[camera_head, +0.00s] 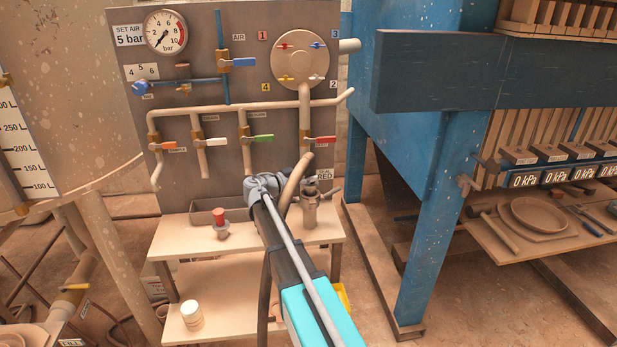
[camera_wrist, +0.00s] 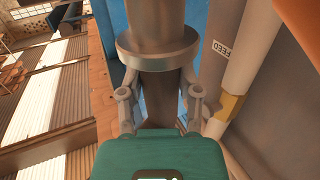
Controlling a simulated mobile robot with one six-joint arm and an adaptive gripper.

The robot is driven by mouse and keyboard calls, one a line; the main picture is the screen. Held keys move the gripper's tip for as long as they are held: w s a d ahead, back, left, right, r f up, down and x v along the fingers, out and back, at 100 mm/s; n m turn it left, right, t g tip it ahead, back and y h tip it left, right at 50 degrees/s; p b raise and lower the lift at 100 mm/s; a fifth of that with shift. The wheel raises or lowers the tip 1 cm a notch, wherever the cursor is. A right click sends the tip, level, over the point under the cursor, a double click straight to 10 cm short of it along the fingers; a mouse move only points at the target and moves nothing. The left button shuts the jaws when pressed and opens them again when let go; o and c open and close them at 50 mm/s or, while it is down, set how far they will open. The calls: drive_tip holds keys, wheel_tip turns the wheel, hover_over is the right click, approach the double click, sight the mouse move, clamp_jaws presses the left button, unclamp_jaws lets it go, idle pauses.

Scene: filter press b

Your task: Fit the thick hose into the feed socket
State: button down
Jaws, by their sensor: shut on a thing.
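My gripper (camera_head: 263,187) is at the front of the grey valve panel, seen from behind along my arm. In the wrist view my gripper (camera_wrist: 160,95) is shut on the thick hose (camera_wrist: 158,105), a brown-grey tube between the two fingers. A wide metal collar (camera_wrist: 158,48) sits on the tube just above the fingers. I cannot tell whether it belongs to the hose or the feed socket, or whether they are joined. A FEED label (camera_wrist: 221,48) is on the panel to the right. In the head view a dark hose length (camera_head: 264,300) hangs beside my arm.
A pale bench (camera_head: 185,240) below the panel holds a red-topped fitting (camera_head: 220,222) and a metal fitting (camera_head: 309,207). A red-handled valve (camera_head: 320,140) is just above right of my gripper. A blue press frame (camera_head: 430,210) stands at right.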

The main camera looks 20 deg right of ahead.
sight(305, 157)
drive_tip(key=shift+f+b, duration=1.35)
drive_tip(key=shift+f, duration=0.1)
drive_tip(key=shift+c, duration=1)
unclamp_jaws()
drive_tip(key=shift+r, duration=0.1)
wheel_tip(305, 157, up, 9)
drive_tip(key=p, duration=0.9)
drive_tip(key=shift+r+p, duration=0.5)
drive_tip(key=shift+p, duration=0.05)
